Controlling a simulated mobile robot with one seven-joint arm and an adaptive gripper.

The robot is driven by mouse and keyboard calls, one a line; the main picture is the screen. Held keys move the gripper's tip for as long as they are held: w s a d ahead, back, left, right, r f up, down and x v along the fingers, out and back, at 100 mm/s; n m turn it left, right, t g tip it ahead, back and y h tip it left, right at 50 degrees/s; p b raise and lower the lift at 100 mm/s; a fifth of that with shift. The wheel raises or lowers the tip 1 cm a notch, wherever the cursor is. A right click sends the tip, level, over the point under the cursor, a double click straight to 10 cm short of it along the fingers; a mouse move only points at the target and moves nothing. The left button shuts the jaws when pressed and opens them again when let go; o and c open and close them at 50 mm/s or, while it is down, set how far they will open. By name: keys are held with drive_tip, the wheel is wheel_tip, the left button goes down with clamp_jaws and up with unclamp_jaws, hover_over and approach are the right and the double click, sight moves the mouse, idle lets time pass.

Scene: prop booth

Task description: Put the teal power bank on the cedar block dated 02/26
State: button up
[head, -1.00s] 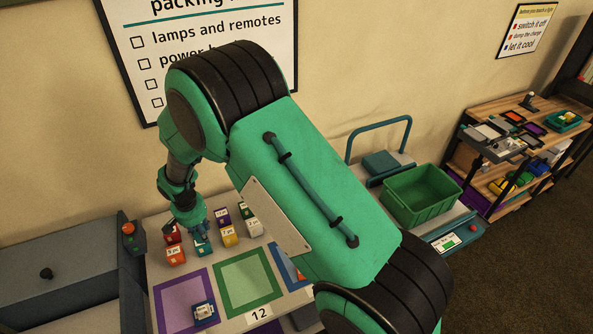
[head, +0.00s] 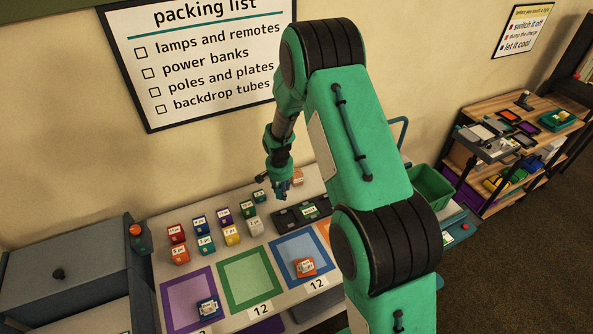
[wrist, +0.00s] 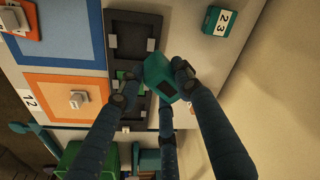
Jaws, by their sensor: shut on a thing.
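In the wrist view my gripper (wrist: 155,88) is shut on a teal block-shaped thing with a dark patch, which I take for the teal power bank (wrist: 157,72). It is held over the right edge of a dark compartment tray in that view. In the head view my gripper (head: 283,190) is above the back of the table, by the tray; what it holds is too small to make out. I cannot pick out a cedar block dated 02/26. A pale orange block (head: 297,177) stands behind the gripper, its label unreadable.
The dark tray (head: 288,222) also shows in the wrist view (wrist: 115,38). A teal block marked 23 (wrist: 218,21) stands near it. Several coloured labelled blocks, including a yellow one (head: 231,236), stand to the left. In front are a green-framed mat (head: 232,304) and a blue mat (head: 287,249).

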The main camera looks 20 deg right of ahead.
drive_tip(key=s+d+m+p, duration=0.1)
drive_tip(key=d, duration=0.8)
drive_tip(key=shift+s+d, duration=0.2)
drive_tip(key=shift+d, duration=0.2)
drive_tip(key=shift+r, duration=0.1)
drive_tip(key=p, duration=0.2)
hover_over(298, 172)
drive_tip(key=shift+f, duration=0.7)
drive_tip(key=shift+s+f, duration=0.1)
drive_tip(key=shift+f, duration=1.7)
drive_tip(key=shift+f, duration=0.15)
drive_tip(key=o, duration=1.3)
drive_tip(key=shift+c, duration=0.2)
